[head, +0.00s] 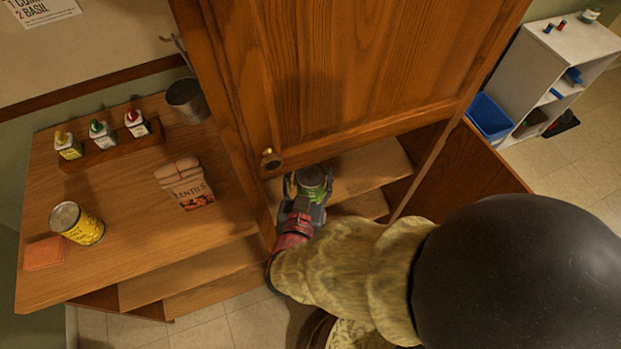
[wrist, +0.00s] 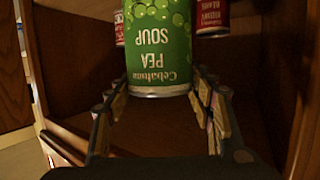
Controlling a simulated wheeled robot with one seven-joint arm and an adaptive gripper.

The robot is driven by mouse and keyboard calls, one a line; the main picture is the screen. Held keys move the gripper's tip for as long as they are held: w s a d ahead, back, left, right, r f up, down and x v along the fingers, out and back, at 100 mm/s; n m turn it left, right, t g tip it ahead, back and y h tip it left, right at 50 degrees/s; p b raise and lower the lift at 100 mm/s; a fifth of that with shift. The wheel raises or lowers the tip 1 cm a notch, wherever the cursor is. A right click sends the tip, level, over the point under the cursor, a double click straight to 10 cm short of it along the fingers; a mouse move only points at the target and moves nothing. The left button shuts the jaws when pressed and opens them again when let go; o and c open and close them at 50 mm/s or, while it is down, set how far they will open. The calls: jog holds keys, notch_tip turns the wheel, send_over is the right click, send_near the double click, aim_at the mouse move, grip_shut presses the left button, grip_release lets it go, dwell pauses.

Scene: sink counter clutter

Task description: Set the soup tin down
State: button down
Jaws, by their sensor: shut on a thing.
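The green pea soup tin (head: 314,177) is between the fingers of my gripper (head: 306,186), at the cabinet opening below the wooden door. In the wrist view the tin (wrist: 158,45) shows large, its label lettering upside down in the picture. The fingers of my gripper (wrist: 160,84) are shut on it from both sides. I cannot tell whether the tin touches a shelf.
Two red tins, one at the left (wrist: 119,28) and one at the right (wrist: 212,17), stand behind the soup tin. The cabinet door (head: 350,70) is close above my gripper. A yellow tin (head: 77,224) and a lentils bag (head: 185,184) are on the counter (head: 130,265).

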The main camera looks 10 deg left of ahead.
jog(key=w+a+f+b, duration=0.1)
jog(key=w+f+b, duration=0.3)
jog(key=f, duration=0.4)
jog(key=shift+w+f, duration=0.25)
jog(key=shift+f, duration=0.05)
jog(key=shift+f+b, duration=0.15)
jog(key=shift+b, duration=0.15)
jog(key=c, duration=0.7)
grip_release()
jog(key=shift+c, duration=0.2)
